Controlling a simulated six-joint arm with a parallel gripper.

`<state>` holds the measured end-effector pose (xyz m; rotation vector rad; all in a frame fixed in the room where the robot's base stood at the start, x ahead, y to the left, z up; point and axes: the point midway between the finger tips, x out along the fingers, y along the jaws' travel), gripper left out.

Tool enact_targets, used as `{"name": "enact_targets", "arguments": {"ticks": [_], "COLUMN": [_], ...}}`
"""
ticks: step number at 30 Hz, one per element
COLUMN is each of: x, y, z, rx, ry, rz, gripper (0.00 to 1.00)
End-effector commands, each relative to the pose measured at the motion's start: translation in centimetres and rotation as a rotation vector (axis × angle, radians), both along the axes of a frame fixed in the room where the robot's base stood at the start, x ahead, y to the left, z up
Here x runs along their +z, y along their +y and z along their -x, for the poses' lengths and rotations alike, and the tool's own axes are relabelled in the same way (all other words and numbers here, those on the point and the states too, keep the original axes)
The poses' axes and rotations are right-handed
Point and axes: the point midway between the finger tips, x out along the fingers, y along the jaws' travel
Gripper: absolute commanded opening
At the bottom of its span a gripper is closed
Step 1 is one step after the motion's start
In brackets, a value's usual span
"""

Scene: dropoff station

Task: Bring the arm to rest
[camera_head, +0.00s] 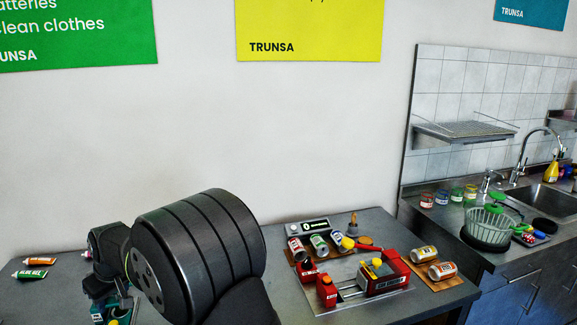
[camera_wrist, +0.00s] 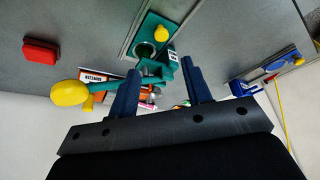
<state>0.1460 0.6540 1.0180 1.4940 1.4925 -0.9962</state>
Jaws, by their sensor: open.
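My gripper (camera_wrist: 160,68) shows in the wrist view as two dark blue fingers standing apart, with nothing held between them. Beyond the fingertips is a teal device (camera_wrist: 163,28) with a yellow knob, on a grey surface. A teal part with a yellow rounded end (camera_wrist: 70,93) lies to the left of the fingers. In the head view my dark arm fills the lower left middle, and I cannot make out the fingers there.
In the head view, a red device (camera_head: 383,280) and several cans stand on the grey table (camera_head: 285,230) right of my arm. Two tubes (camera_head: 38,261) lie at the left. A sink counter (camera_head: 450,219) is at the right. The wrist view shows a red block (camera_wrist: 41,51).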

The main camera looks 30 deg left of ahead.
Motion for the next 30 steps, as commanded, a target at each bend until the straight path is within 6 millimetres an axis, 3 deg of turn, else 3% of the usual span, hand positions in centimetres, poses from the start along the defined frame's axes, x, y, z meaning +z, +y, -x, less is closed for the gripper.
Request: {"name": "enact_targets", "arguments": {"ticks": [17,30], "x": [-10.4,-10.0], "y": [4.2,-2.1], "z": [0.1,6.4], "rx": [0.001,0.004], "ry": [0.001,0.001], "rz": [0.004,0.003], "gripper": [0.45,0.45]}}
